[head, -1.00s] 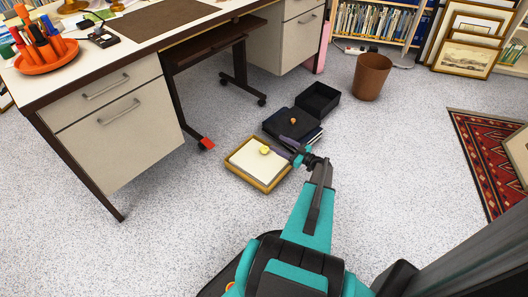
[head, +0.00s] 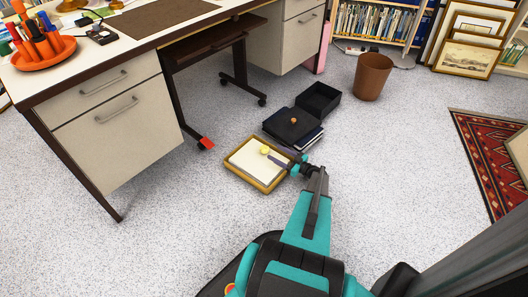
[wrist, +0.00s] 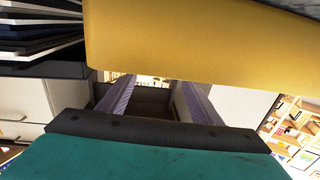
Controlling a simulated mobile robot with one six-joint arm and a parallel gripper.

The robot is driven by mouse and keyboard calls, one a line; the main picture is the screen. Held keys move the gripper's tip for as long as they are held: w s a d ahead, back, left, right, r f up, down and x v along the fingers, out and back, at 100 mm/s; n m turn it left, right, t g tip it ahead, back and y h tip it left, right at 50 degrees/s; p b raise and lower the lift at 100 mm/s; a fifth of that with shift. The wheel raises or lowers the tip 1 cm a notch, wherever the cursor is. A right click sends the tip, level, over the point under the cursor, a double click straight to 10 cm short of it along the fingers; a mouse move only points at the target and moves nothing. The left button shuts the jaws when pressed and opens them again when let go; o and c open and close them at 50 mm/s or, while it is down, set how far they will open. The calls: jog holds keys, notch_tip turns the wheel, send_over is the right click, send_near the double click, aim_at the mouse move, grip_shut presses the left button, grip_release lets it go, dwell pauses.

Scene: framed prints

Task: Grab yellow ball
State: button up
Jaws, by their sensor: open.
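A small yellow ball (head: 265,150) rests on the pale surface of a gold-framed print or tray (head: 244,175), flat on the floor. My gripper (head: 272,155) reaches in low from the right over the frame, its fingertips close beside the ball. I cannot tell whether they touch it. In the wrist view my two purple fingers (wrist: 158,95) are spread apart. A broad yellow-gold surface (wrist: 190,42), seemingly the frame's edge, fills the top there. I cannot make out the ball in that view.
A dark stack (head: 290,126) with a small orange-brown thing (head: 293,120) on it and a black open box (head: 318,100) stand behind the frame. The desk (head: 110,120) is to the left. A brown bin (head: 372,77) stands at back right. The floor in front is clear.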

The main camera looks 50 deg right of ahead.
aim_at(268, 148)
jog(key=shift+w, duration=0.15)
jog(key=shift+w+a+b, duration=0.25)
jog(key=shift+w+b, duration=0.15)
jog(key=shift+w, duration=1.15)
jog(key=shift+w+a+b, duration=0.2)
jog(key=shift+w+b, duration=0.2)
jog(key=shift+w, duration=1.1)
jog(key=c, duration=1.1)
